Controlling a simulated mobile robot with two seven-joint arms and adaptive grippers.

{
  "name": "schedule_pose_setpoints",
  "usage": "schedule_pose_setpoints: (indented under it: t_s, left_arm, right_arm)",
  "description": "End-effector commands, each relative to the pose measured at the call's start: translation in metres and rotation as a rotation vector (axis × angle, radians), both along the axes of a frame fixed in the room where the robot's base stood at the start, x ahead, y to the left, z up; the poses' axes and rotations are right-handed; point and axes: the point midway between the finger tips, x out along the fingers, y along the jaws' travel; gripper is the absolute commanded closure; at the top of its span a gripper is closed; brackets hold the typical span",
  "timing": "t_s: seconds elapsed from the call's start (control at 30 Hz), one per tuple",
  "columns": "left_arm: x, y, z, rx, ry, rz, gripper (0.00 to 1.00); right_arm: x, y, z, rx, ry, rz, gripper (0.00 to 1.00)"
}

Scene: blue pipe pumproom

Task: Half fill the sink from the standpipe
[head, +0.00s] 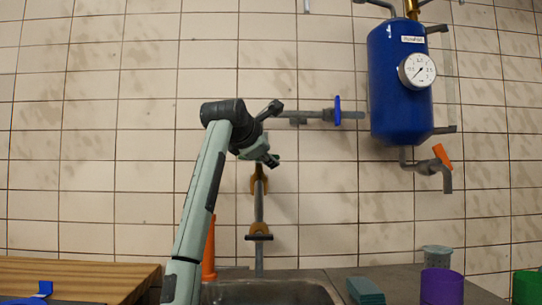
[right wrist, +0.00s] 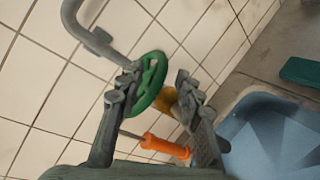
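The standpipe (head: 259,222) rises against the tiled wall behind the dark grey sink (head: 265,292). My right gripper (head: 266,154) is at its upper end. In the right wrist view, the right gripper (right wrist: 158,88) is open, with its fingers either side of a green handwheel (right wrist: 150,80). The left finger lies against or very near the wheel; a gap shows to the other finger. A grey bent pipe (right wrist: 88,35) is beyond. The sink also shows in the right wrist view (right wrist: 265,135), blue-grey inside; I cannot tell its water level. The left gripper is not in view.
A blue tank (head: 395,90) with a gauge and an orange-handled tap (head: 441,156) hangs at right. A blue handwheel (head: 338,110) sits on a horizontal pipe. An orange upright (head: 209,252) stands left of the standpipe. Teal block (head: 366,290) and purple cup (head: 441,286) stand right.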

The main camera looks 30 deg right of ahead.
Motion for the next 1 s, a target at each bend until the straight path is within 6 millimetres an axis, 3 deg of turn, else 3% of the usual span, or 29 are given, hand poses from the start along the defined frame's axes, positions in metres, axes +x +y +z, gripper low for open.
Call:
schedule_pose_setpoints:
  t_s: [0.2,0.53,0.8,1.0]
  left_arm:
    - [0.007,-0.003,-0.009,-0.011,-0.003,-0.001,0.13]
    - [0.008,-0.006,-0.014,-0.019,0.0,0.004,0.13]
    - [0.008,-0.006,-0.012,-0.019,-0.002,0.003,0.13]
    - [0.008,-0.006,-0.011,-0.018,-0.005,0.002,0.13]
  right_arm:
    - [0.015,-0.02,-0.006,-0.001,0.001,-0.001,0.64]
    - [0.018,-0.022,-0.007,-0.001,0.001,-0.001,0.64]
    - [0.018,-0.022,-0.007,0.0,0.003,-0.001,0.98]
    - [0.017,-0.023,-0.009,0.002,0.005,0.005,1.0]
